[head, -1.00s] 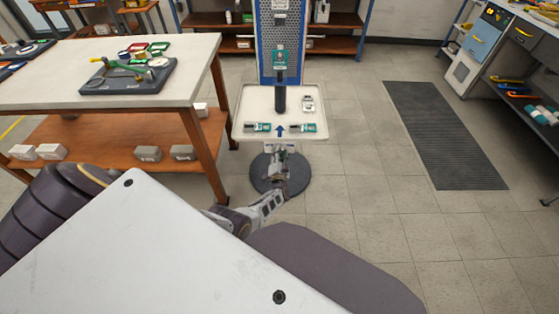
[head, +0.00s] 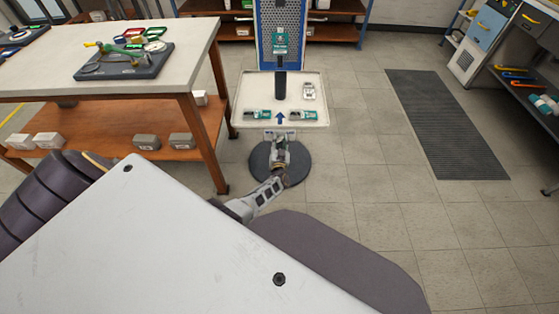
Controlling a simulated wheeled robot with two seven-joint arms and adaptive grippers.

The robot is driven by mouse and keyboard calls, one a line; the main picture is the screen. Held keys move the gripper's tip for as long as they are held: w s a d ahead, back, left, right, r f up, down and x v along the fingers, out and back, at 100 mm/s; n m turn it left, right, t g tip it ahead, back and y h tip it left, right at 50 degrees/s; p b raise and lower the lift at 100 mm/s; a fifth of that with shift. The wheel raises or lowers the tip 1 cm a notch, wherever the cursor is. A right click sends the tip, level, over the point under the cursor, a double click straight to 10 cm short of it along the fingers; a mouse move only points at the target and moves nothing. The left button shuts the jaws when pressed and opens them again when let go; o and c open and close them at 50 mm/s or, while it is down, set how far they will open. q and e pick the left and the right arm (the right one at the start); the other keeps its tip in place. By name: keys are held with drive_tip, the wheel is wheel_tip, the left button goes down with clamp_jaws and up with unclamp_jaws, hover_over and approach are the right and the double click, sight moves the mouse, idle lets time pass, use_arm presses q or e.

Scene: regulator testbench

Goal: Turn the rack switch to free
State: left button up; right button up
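A stand with a blue-framed grey pegboard (head: 280,30) and a white tray (head: 240,105) is ahead of me, on a round dark base (head: 262,165). The tray carries a dark upright post (head: 281,88), several small green-and-white devices and a blue arrow mark. I cannot make out a switch with certainty; a small pale plate (head: 268,134) shows just under the tray's front edge. My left gripper (head: 279,142) is just below that edge, over the base, and partly covers the plate. Whether it touches anything, or is open, is too small to tell. My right gripper is out of view.
A white-topped wooden table (head: 45,72) stands close on the left, with a dark fixture board (head: 122,66) on it and grey boxes on its lower shelf. A dark floor mat (head: 445,120) lies right. A workbench (head: 530,60) is at far right. Floor between is clear.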

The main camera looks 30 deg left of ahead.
use_arm(q)
drive_tip(key=s+d+n+b, duration=0.7)
drive_tip(key=s+n+b, duration=0.4)
drive_tip(key=b, duration=0.2)
drive_tip(key=shift+s+d+n, duration=0.15)
drive_tip(key=shift+s+n, duration=0.2)
drive_tip(key=shift+n, duration=0.05)
idle(3.8)
